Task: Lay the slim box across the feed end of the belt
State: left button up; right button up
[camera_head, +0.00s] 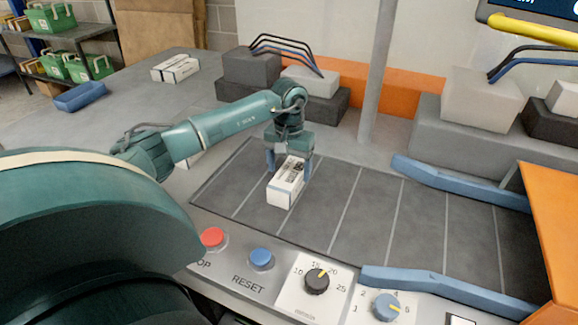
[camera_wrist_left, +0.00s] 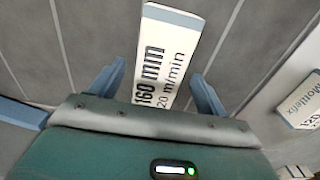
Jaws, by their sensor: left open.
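The slim white box (camera_head: 285,184), with dark print and a pale blue end, appears to rest on the grey belt (camera_head: 340,205) near its left end. Its long side runs roughly along the belt's cross lines. My left gripper (camera_head: 288,168) is open above the box's far part, with one blue finger on each side. In the left wrist view the box (camera_wrist_left: 170,50) lies between the spread fingers (camera_wrist_left: 160,74), with gaps beside it. Its near end is hidden under the gripper body. My right gripper is out of view.
A red button (camera_head: 213,237), a blue button (camera_head: 261,259) and knobs (camera_head: 317,281) line the front panel. Blue guide rails (camera_head: 460,185) and an orange housing (camera_head: 552,235) stand right. Another white box (camera_wrist_left: 302,101) lies beside the belt. The belt's middle is clear.

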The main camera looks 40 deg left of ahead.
aim_at(289, 174)
pick_arm(q)
notch_tip(289, 174, up, 12)
jog(key=b, duration=0.1)
jog(key=shift+r, duration=0.15)
dwell(0.4)
dwell(0.5)
